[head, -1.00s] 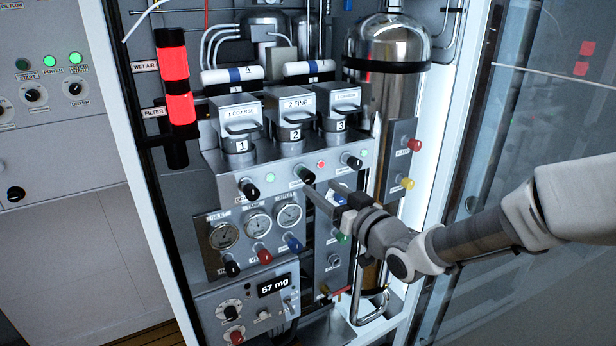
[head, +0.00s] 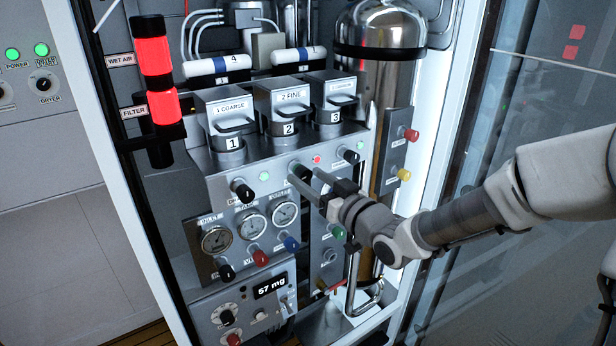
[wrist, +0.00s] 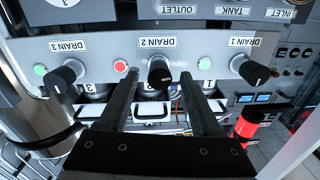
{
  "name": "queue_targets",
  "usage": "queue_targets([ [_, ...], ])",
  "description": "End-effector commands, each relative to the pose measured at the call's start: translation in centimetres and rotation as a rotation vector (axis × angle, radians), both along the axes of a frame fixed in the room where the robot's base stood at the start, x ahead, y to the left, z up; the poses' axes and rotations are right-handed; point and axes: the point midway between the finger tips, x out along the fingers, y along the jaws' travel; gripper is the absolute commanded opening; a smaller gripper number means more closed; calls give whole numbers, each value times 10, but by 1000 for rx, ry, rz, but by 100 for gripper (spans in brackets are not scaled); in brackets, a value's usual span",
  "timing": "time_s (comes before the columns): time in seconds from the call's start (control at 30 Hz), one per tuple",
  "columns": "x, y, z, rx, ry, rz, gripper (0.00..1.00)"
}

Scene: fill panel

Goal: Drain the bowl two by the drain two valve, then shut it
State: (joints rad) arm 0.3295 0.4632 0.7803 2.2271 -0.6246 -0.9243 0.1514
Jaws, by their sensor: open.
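The drain two valve is a black knob (wrist: 159,72) under the DRAIN 2 label in the wrist view, which shows the panel upside down. It also shows in the head view (head: 302,171). A red lamp (wrist: 120,66) is lit beside it. Bowl two (head: 283,129), marked 2, hangs below the 2 FINE housing (head: 288,101); its contents are hidden. My gripper (wrist: 159,78) is open and points at the panel. Its two fingers stand either side of the drain two knob in the wrist view; I cannot tell whether they touch it.
The drain 1 knob (wrist: 249,70) and drain 3 knob (wrist: 62,75) flank it, each with a green lamp. Gauges (head: 251,224) with coloured knobs sit below. A display (head: 270,285) reads 57 mg. A steel tank (head: 384,32) and glass door (head: 535,110) stand right.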

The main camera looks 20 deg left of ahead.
Motion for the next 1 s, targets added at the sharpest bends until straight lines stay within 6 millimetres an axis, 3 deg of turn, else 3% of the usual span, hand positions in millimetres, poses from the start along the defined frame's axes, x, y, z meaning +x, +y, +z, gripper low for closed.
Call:
queue_targets([
  [0.23, 0, 0, 0, 0, 0, 0, 66],
  [0.6, 0, 0, 0, 0, 0, 0, 0],
  [1.0, 0, 0, 1, 23, 29, -1, 0],
])
